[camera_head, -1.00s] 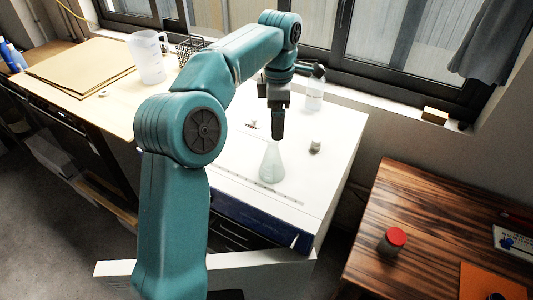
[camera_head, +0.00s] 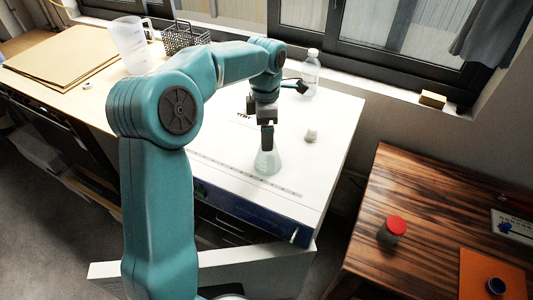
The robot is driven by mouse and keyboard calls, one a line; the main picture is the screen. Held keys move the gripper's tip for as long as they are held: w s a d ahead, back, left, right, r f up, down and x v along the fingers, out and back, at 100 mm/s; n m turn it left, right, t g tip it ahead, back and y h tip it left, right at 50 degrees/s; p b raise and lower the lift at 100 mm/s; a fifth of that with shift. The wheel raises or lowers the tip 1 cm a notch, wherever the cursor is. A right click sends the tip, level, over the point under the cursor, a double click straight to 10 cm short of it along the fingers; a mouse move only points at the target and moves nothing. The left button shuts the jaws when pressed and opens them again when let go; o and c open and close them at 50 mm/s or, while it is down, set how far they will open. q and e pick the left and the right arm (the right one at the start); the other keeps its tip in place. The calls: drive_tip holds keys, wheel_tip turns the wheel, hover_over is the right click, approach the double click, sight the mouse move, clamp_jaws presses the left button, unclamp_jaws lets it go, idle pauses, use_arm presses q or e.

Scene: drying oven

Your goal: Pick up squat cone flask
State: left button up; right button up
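The squat cone flask (camera_head: 267,163), clear and pale green, stands upright on the white top of the drying oven (camera_head: 225,172). My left gripper (camera_head: 266,140) points straight down above it, its fingers at the flask's neck. The fingers are seen edge-on and hide the neck and mouth, so I cannot tell whether they are open or shut on it. My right gripper is not in view.
A small pale stopper-like object (camera_head: 311,136) stands right of the flask, and a clear bottle (camera_head: 311,77) behind. A ruler-like strip (camera_head: 245,173) lies near the front edge. A red-capped jar (camera_head: 393,228) stands on the wooden table (camera_head: 420,200).

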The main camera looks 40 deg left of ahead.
use_arm(q)
drive_tip(key=shift+w+d+f, duration=0.15)
drive_tip(key=shift+f, duration=0.15)
drive_tip(key=shift+d+f, duration=0.2)
drive_tip(key=shift+d, duration=0.05)
drive_tip(key=f, duration=0.2)
drive_tip(key=a+f+p, duration=0.1)
drive_tip(key=f, duration=0.1)
drive_tip(key=shift+f, duration=0.35)
drive_tip(key=shift+d+r, duration=0.1)
drive_tip(key=shift+d, duration=0.3)
drive_tip(key=shift+c, duration=1.3)
drive_tip(key=shift+a, duration=0.25)
drive_tip(key=c, duration=1)
drive_tip(key=shift+o, duration=0.2)
drive_tip(key=shift+d, duration=0.15)
